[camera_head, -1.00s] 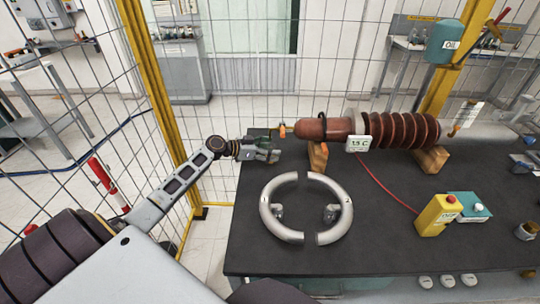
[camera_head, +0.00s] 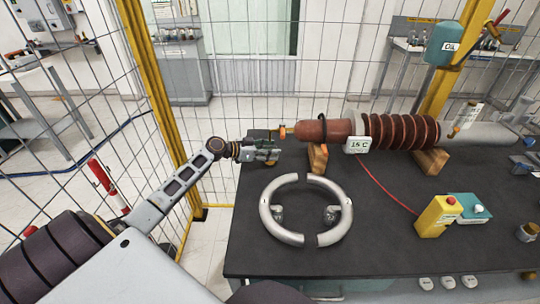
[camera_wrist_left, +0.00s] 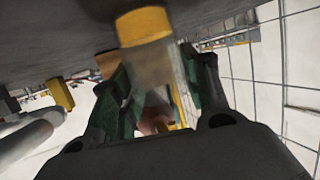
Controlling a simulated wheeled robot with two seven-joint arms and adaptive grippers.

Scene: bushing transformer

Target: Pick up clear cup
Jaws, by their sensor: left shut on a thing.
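The clear cup (camera_wrist_left: 150,60) is see-through with an amber part at one end. In the left wrist view it sits between my gripper's dark green fingers, its amber end toward the dark table. My left gripper (camera_head: 264,151) is shut on it at the table's far left corner. In the head view the fingers hide most of the cup, and a small amber bit shows below them. I cannot tell whether the cup still touches the table. My right gripper is not in view.
A brown ribbed bushing (camera_head: 402,132) lies on wooden blocks right of the gripper. A split metal ring (camera_head: 336,228) lies in front on the black table (camera_head: 390,250). A yellow button box (camera_head: 437,216) stands right. A yellow post (camera_head: 160,110) and wire fence stand left and behind.

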